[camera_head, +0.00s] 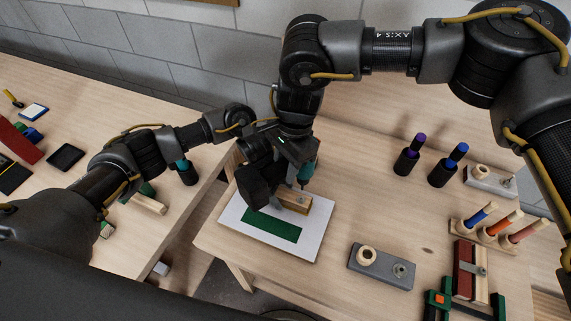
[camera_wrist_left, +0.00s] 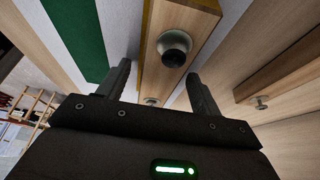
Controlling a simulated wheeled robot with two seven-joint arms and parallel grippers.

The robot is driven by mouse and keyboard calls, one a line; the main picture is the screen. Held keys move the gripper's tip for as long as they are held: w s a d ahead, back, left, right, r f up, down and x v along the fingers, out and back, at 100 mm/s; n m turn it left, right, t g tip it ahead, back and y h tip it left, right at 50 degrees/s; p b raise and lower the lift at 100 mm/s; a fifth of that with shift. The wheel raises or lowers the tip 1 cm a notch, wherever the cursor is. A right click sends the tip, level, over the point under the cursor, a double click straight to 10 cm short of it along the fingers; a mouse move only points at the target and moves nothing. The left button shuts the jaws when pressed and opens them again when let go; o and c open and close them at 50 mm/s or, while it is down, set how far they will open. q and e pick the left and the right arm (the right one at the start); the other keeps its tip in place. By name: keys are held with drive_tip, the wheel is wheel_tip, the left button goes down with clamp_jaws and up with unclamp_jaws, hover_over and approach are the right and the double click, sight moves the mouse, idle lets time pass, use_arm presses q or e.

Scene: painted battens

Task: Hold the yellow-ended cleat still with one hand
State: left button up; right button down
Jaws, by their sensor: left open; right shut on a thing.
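The yellow-ended cleat (camera_head: 296,201) is a pale wooden batten with a yellow edge, lying on a white board (camera_head: 308,246) beside a dark green strip (camera_head: 272,226). My left gripper (camera_head: 284,199) is low over it and open. In the left wrist view its fingers (camera_wrist_left: 158,80) stand on either side of the cleat (camera_wrist_left: 190,25), with a gap showing. A round dark-centred fitting and a smaller screw show on the cleat. My right gripper (camera_head: 302,160) is above the cleat, shut on a teal tool (camera_head: 308,172), which is mostly hidden by the gripper.
Purple-handled (camera_head: 408,158) and blue-handled (camera_head: 449,165) tools stand upright at the right. A grey plate with a wooden ring (camera_head: 381,266) lies in front of them. A rack of coloured pegs (camera_head: 487,232) stands further right. A gap separates this table from the left one.

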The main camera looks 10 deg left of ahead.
use_arm(q)
drive_tip(key=shift+r, duration=0.1)
drive_tip(key=v, duration=1.2)
idle(0.4)
